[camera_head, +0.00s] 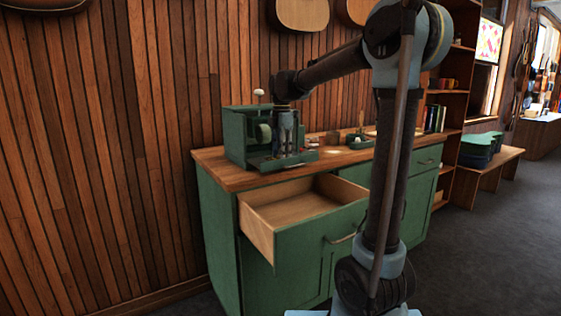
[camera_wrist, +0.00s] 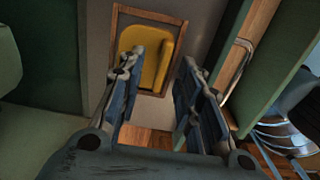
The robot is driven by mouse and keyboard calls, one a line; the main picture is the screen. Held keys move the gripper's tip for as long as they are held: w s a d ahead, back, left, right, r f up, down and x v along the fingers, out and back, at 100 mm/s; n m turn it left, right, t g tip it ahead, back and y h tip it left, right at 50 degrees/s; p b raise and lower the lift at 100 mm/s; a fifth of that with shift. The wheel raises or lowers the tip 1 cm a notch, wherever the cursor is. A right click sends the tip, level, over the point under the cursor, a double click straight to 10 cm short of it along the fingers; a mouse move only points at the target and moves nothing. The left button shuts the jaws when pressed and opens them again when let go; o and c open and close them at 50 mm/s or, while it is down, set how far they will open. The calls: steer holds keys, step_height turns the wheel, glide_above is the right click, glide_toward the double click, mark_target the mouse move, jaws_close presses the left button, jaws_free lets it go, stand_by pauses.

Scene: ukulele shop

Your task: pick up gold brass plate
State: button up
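In the wrist view, a yellow-gold flat piece with rounded corners (camera_wrist: 157,72), which looks like the gold brass plate, lies inside a narrow wooden frame (camera_wrist: 117,48). I cannot make it out in the head view. My gripper (camera_wrist: 162,75) is open, with its two blue-grey fingers apart. The gold piece shows between and beyond the fingertips, and the left finger hides part of it. I cannot tell whether they touch. In the head view, my gripper (camera_head: 287,132) points down in front of the green machine on the counter.
The green machine (camera_head: 236,135) stands on the wooden counter (camera_head: 214,160). Below, a drawer (camera_head: 262,222) of the green cabinet (camera_head: 223,240) is pulled out and its visible inside looks empty. Small items (camera_head: 357,138) stand on the counter to the right. Open floor (camera_head: 480,245) lies at right.

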jaws_close()
steer(key=shift+r, duration=0.15)
